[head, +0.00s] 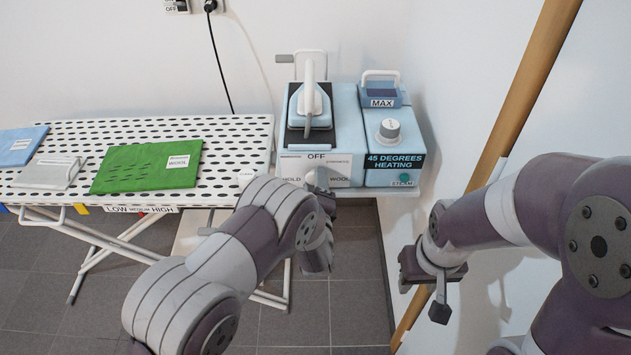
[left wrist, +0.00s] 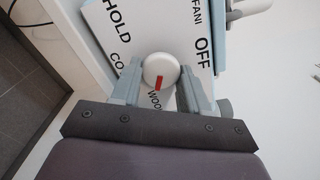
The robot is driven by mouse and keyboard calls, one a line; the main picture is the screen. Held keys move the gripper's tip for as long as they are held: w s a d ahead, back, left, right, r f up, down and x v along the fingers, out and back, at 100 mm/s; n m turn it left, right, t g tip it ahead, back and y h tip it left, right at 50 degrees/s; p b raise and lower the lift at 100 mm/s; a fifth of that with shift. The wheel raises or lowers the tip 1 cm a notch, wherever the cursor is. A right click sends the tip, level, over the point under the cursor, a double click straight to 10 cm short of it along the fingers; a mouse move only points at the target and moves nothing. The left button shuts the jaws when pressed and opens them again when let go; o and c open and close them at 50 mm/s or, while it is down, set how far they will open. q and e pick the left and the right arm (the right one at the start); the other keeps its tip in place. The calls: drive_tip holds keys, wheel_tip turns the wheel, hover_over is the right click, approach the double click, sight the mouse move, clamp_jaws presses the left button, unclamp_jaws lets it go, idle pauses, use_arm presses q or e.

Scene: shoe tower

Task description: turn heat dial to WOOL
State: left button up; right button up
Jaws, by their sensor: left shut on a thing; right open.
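The heat dial (head: 318,177) is a white round knob on the front panel of the light blue ironing station, and it shows closely in the left wrist view (left wrist: 160,68). Its red mark sits at the knob's lower edge in that view, facing the partly hidden WOOL label (left wrist: 155,100). My left gripper (left wrist: 162,85) has one finger on each side of the knob and is shut on it. In the head view, my left arm hides part of the area below the dial. My right gripper (head: 438,285) is open and empty, at the right above the floor.
A white iron (head: 309,100) stands on the station, beside a blue unit (head: 395,150) labelled 45 DEGREES HEATING. The ironing board (head: 235,135) at left holds a green cloth (head: 146,168) and a blue cloth (head: 20,146). A wooden pole (head: 520,90) leans at right.

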use_arm(q)
drive_tip(key=shift+f, duration=0.15)
idle(0.4)
drive_tip(key=o, duration=1)
drive_tip(key=s, duration=1.3)
drive_tip(key=shift+w, duration=0.1)
